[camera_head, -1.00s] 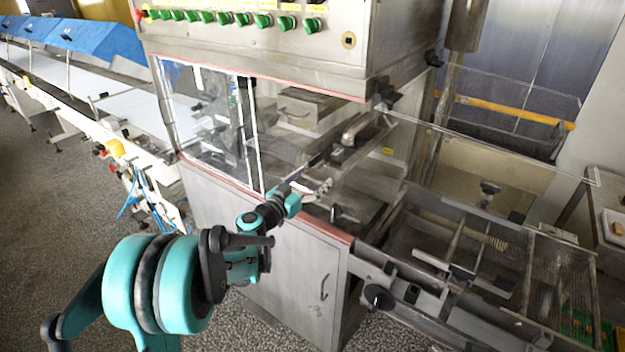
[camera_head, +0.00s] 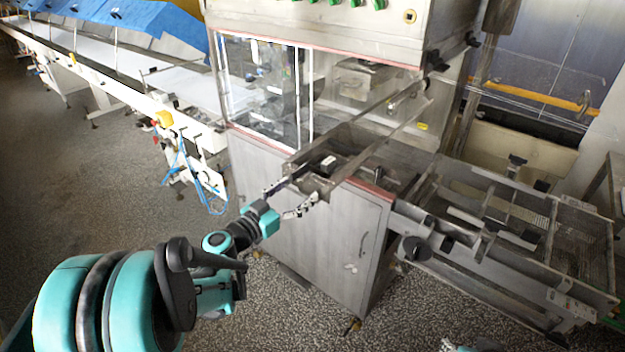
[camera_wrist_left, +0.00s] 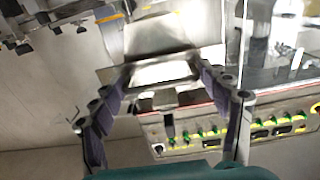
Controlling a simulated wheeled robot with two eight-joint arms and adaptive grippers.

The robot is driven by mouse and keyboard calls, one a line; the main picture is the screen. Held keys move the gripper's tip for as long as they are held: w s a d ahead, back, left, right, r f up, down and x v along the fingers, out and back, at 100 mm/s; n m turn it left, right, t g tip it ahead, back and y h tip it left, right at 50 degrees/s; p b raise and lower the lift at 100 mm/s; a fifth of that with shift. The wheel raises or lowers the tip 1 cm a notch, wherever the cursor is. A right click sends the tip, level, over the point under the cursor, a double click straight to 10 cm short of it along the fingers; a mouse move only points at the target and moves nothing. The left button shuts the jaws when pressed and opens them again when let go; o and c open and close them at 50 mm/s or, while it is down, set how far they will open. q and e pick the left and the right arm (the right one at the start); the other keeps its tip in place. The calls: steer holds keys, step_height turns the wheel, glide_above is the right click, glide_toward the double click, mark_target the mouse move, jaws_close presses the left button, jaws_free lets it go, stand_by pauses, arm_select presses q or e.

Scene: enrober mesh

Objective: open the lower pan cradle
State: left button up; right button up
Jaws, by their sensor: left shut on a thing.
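The lower pan cradle (camera_head: 362,152) is a grey metal frame with long rails. It sticks out through the front of the steel machine, above the cabinet. My left gripper (camera_head: 299,191) is shut on its front end, with one finger on each side. In the left wrist view, the two fingers flank the cradle's shiny metal front part (camera_wrist_left: 160,73); the exact contact is hard to see. A small piece of my right arm, teal and pale, shows at the bottom edge of the head view, too cut off to read its gripper.
The steel cabinet (camera_head: 300,220) stands below the cradle. A mesh-bottomed frame (camera_head: 520,225) with a black knob (camera_head: 415,249) juts out at the right. A white conveyor (camera_head: 130,85) runs back at the left. The speckled floor in front is open.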

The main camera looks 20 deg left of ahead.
arm_select(q)
steer(key=v, duration=0.8)
steer(key=shift+a, duration=0.1)
steer(key=o, duration=1.4)
steer(key=shift+s+a, duration=0.1)
steer(key=shift+s, duration=0.05)
steer(key=shift+s, duration=0.1)
steer(key=v, duration=1.2)
